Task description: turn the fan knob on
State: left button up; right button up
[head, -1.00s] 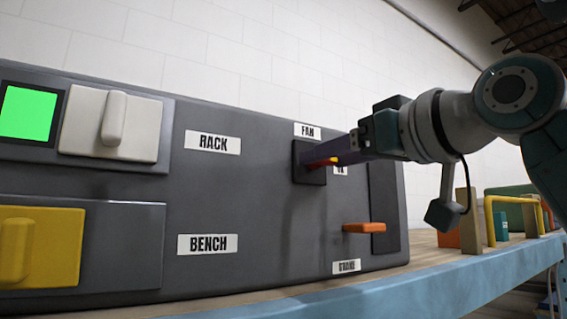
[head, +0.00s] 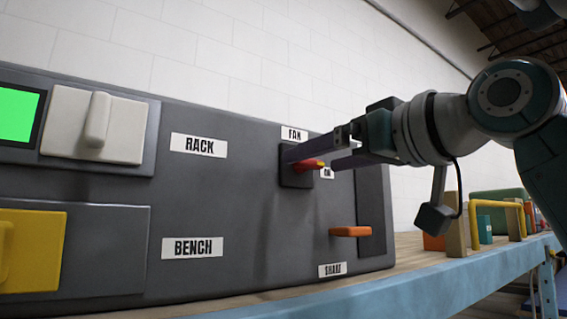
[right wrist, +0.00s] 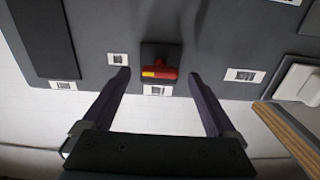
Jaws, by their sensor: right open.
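The fan knob (head: 307,166) is a red handle with a yellow tip on a dark square plate, under the FAN label (head: 294,134) on the grey panel. It also shows in the right wrist view (right wrist: 160,73), lying crosswise with its yellow end to the left. My right gripper (head: 312,156) is open in front of it. In the right wrist view its two purple fingers (right wrist: 160,78) stand apart on either side of the knob, with clear gaps and nothing between them touching. In the head view one finger partly hides the plate. My left gripper is not in view.
An orange lever (head: 350,232) sticks out below the fan knob. A white switch (head: 94,124) beside a lit green square and a yellow switch (head: 30,250) are at the left. A yellow frame (head: 472,220) and blocks stand on the bench at the right.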

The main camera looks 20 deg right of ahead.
jog(key=v, duration=0.9)
jog(key=s+f+m+g+h, duration=0.1)
jog(key=s+f+g+h, duration=0.2)
jog(key=f, duration=1)
jog(key=s+f+m+g+h, duration=0.15)
jog(key=f+g, duration=0.25)
jog(key=f, duration=0.9)
jog(key=s+f+g+h, duration=0.1)
jog(key=s+f+g, duration=0.5)
jog(key=s+f, duration=0.8)
jog(key=s, duration=0.3)
jog(key=shift+s+a+f+n, duration=0.25)
jog(key=shift+s+a+n, duration=0.05)
jog(key=shift+a+n, duration=0.05)
jog(key=shift+h, duration=0.25)
